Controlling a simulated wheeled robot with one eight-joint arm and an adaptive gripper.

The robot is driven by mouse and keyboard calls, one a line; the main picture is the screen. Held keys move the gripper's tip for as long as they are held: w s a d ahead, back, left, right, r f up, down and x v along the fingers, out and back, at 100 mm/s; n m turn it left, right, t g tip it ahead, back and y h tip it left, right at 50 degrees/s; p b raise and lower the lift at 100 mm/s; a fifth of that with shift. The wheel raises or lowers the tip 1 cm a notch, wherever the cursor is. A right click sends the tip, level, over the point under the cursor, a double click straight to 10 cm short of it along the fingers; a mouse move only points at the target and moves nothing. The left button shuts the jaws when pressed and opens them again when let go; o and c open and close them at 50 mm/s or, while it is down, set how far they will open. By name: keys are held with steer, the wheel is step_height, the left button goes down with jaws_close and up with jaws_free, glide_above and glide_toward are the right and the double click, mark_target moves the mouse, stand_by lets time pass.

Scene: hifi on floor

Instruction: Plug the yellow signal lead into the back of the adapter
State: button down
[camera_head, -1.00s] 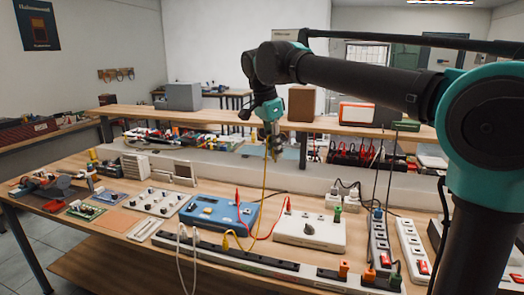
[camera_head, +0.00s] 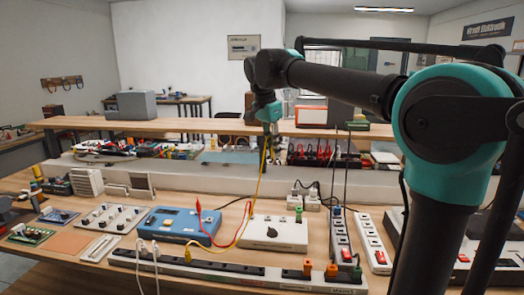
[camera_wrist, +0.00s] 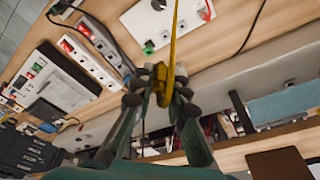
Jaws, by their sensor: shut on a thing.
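The yellow lead (camera_head: 259,180) rises from the bench into my gripper (camera_head: 269,134), which hangs over the bench in front of the raised shelf. In the wrist view, my gripper (camera_wrist: 165,88) is shut on the yellow lead (camera_wrist: 173,45), with a yellow part between the fingertips. The lead's lower end lies by the front socket strip, near the blue instrument (camera_head: 182,225). A white box with a dark knob (camera_head: 273,232) stands right of the blue instrument, below my gripper; it shows in the wrist view (camera_wrist: 165,25). I cannot tell which box is the adapter.
A long socket strip (camera_head: 220,267) runs along the front. Upright power strips (camera_head: 374,241) stand at the right, with dark cables above them. A red lead (camera_head: 199,217) rises from the blue instrument. The raised shelf (camera_head: 200,125) crosses behind.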

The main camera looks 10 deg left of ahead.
steer(key=w+d, duration=0.6)
steer(key=d, duration=0.4)
steer(key=f, duration=1.8)
steer(key=shift+s+a+f, duration=0.15)
steer(key=shift+s+a, duration=0.1)
steer(key=shift+a, duration=0.15)
steer(key=shift+x, duration=0.9)
steer(key=shift+x, duration=1)
stand_by(2.0)
steer(key=shift+s+a, duration=0.2)
steer(key=c, duration=1.4)
jaws_free()
steer(key=shift+c, duration=0.2)
